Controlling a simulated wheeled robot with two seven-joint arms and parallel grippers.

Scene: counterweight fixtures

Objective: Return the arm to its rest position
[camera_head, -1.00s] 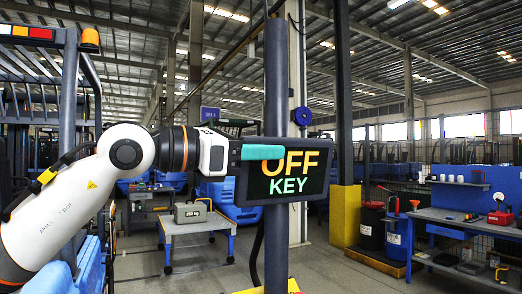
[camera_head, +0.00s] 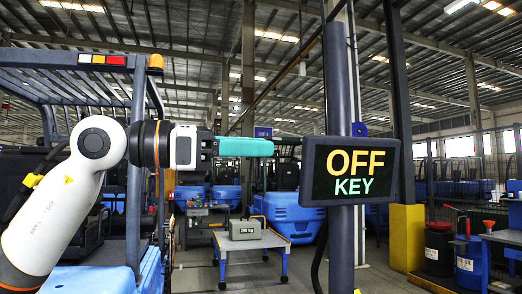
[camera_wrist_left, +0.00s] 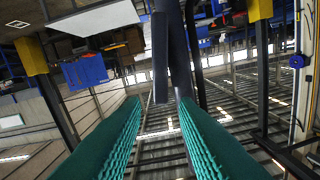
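My left arm comes in from the left, bent, with its gripper (camera_head: 266,148) level and pointing right. The fingers are green. In the left wrist view the two fingers (camera_wrist_left: 159,100) stand apart with nothing held between them, so the gripper is open. Its tips are left of the dark display (camera_head: 349,188), which reads "OFF KEY", with a visible gap between them in the picture. The display sits on a dark upright post (camera_head: 339,80). My right gripper is not in view.
A forklift-like frame (camera_head: 136,170) stands behind my left arm. A grey weight (camera_head: 244,229) rests on a small wheeled cart (camera_head: 250,243) below the gripper. A yellow-based column (camera_head: 406,235) and a blue workbench (camera_head: 505,240) are at right. Floor shows between them.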

